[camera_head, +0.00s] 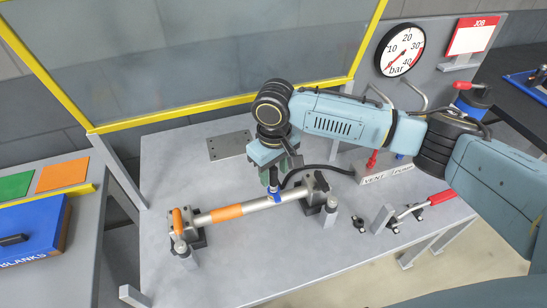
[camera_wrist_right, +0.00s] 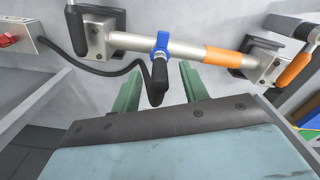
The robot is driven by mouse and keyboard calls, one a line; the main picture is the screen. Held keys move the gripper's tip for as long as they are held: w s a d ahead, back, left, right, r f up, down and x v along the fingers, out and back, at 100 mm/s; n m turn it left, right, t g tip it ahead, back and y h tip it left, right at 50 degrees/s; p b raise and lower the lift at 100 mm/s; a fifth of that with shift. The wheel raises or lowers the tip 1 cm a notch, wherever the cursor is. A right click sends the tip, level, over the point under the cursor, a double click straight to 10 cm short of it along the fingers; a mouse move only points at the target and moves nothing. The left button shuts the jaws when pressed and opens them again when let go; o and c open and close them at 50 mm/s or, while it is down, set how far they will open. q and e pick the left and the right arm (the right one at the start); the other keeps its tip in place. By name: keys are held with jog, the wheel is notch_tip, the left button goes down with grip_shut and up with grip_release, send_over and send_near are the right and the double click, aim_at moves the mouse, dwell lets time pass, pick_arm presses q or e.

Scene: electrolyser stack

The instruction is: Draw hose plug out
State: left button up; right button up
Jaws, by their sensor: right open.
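The hose plug is black and stands on a blue collar (camera_head: 276,199) around a silver tube (camera_head: 255,206) with an orange band. In the right wrist view the plug (camera_wrist_right: 158,82) points toward the camera, between the two green fingers, with a visible gap on each side. The blue collar also shows there (camera_wrist_right: 160,45). A black hose (camera_wrist_right: 105,72) runs from the plug to a grey box. My right gripper (camera_head: 272,177) is over the tube, open, its fingers around the plug without visible contact. In the head view the gripper partly hides the plug. My left gripper is out of view.
The tube rests in end blocks; an orange handle (camera_head: 178,221) stands at its left end. A yellow-framed screen (camera_head: 200,60) and gauge (camera_head: 400,50) stand behind.

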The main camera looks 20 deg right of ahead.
aim_at(274, 178)
jog(key=shift+w+f, duration=0.15)
jog(key=shift+f, duration=1.6)
grip_shut()
